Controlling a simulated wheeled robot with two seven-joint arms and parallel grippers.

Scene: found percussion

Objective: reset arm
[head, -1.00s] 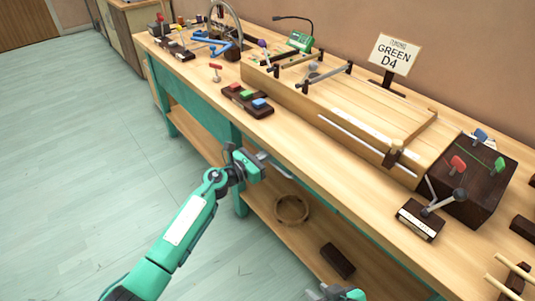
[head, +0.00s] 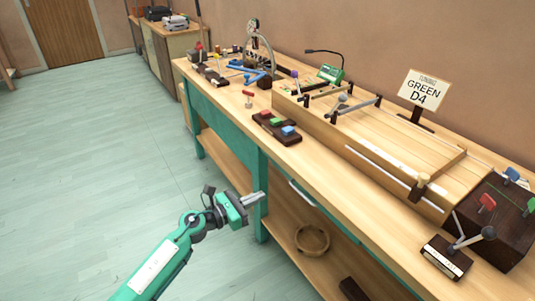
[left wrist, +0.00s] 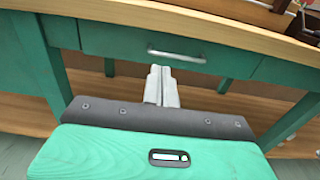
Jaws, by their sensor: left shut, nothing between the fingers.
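My left gripper (head: 254,199) is in front of the workbench's green front, below the bench top's edge. Its two pale fingers are together with nothing between them. In the left wrist view the shut fingers (left wrist: 161,86) point at the bench's green drawer front, near a metal drawer handle (left wrist: 177,56). I cannot tell whether they touch anything, but they look apart from the handle. My right gripper does not show in the head view now.
The wooden workbench (head: 350,195) runs along the wall. It carries a dark block with coloured keys (head: 277,127), a long wooden frame, and a sign reading GREEN D4 (head: 424,91). A wooden ring (head: 312,240) lies on the lower shelf. The floor at left is clear.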

